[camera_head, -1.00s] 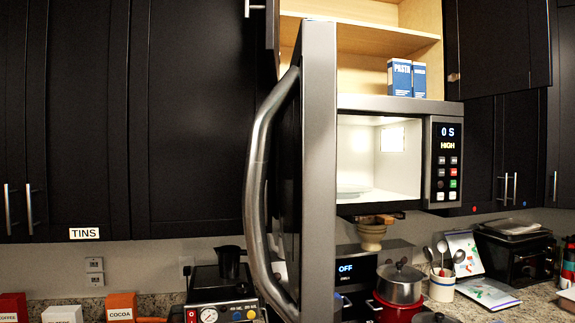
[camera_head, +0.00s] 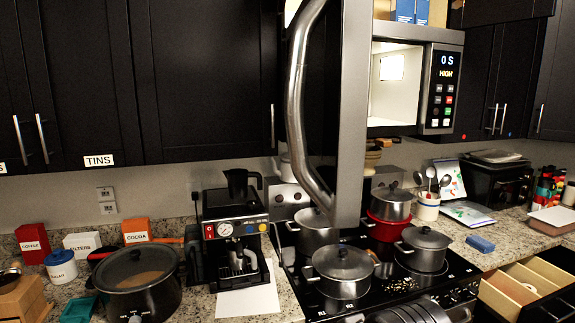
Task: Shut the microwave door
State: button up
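The microwave (camera_head: 425,33) hangs under the upper cabinets at the upper right. Its lit cavity shows on the left and its control panel (camera_head: 441,90) on the right, reading "0 S" and "HIGH". The microwave door (camera_head: 352,110) stands wide open, swung out toward me and seen nearly edge-on. Its long curved metal handle (camera_head: 296,88) is on the door's left side. The door hides part of the cavity and the wall behind. My gripper is not recognisable in view.
Below the door is a stove (camera_head: 390,283) with several pots, including a red one (camera_head: 385,228). A coffee machine (camera_head: 235,235) and a large lidded pot (camera_head: 138,280) stand to the left. An open drawer (camera_head: 525,290) juts out at lower right. A grey ridged shape at the bottom edge is unclear.

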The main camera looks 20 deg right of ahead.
aim_at(329, 42)
jog(key=j, duration=1.3)
